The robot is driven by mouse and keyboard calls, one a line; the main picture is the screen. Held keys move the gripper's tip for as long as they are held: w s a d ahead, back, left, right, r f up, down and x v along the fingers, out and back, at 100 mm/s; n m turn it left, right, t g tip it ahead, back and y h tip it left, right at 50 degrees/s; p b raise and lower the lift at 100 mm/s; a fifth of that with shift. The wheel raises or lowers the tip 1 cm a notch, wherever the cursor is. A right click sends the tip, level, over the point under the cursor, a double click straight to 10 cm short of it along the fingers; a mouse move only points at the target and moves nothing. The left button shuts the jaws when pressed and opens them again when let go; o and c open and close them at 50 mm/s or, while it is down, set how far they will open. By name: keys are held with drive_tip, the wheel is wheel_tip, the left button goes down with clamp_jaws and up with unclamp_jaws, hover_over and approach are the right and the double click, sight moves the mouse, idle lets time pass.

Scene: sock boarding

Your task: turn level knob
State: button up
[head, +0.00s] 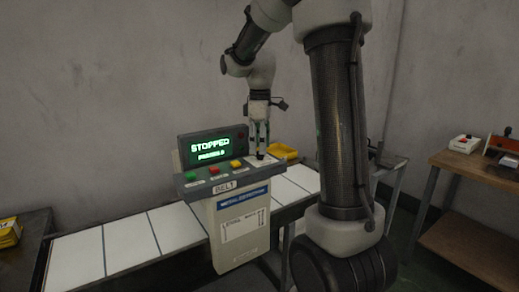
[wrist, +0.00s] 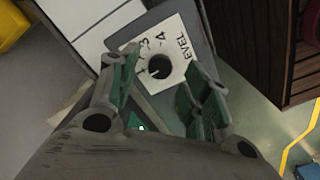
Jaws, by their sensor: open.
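The level knob (wrist: 160,66) is a small black round knob on a white dial plate (wrist: 178,40) marked "LEVEL", with 3 and 4 readable. In the head view the dial plate (head: 262,161) is at the right end of the console top. My gripper (wrist: 160,85) is open, its green-padded fingers on either side of the knob in the wrist view. In the head view my gripper (head: 260,153) points down just over the dial. I cannot tell whether the fingers touch the knob.
The console (head: 240,228) has a screen (head: 210,145) reading "STOPPED" and green, red and orange buttons to the left of the dial. A white-slatted belt (head: 130,245) runs behind it. A yellow bin (head: 283,151) is beyond the dial. A wooden table (head: 470,172) stands at right.

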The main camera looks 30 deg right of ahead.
drive_tip(key=shift+f, duration=0.95)
clamp_jaws()
